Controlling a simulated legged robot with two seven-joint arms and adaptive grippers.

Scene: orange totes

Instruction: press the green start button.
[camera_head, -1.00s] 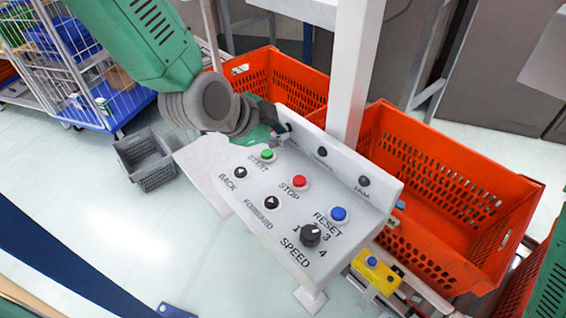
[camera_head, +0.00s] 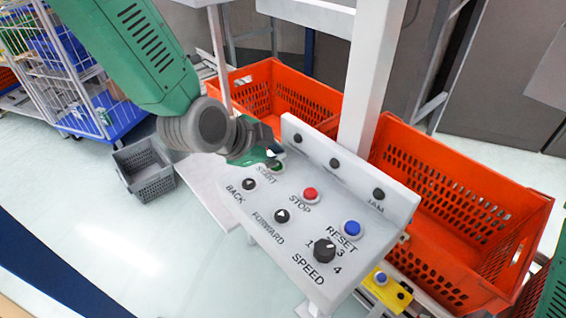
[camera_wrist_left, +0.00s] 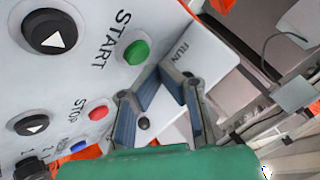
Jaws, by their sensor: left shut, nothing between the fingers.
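The green start button (camera_wrist_left: 137,52) shows in the left wrist view on the white control panel, beside the word START. In the head view my left gripper (camera_head: 275,157) hovers over the START position and hides the button. In the left wrist view the left gripper (camera_wrist_left: 163,77) has its blue-grey fingers shut with nothing between them. Its tips appear just beside the button, and I cannot tell whether they touch the panel. The control panel (camera_head: 292,235) faces up. My right gripper is in neither view.
A red stop button (camera_head: 310,194), a blue reset button (camera_head: 351,228), a black speed knob (camera_head: 324,250) and two black arrow buttons share the panel. A raised back edge (camera_head: 345,178) borders it. Orange totes (camera_head: 455,215) and a white post (camera_head: 368,85) stand behind.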

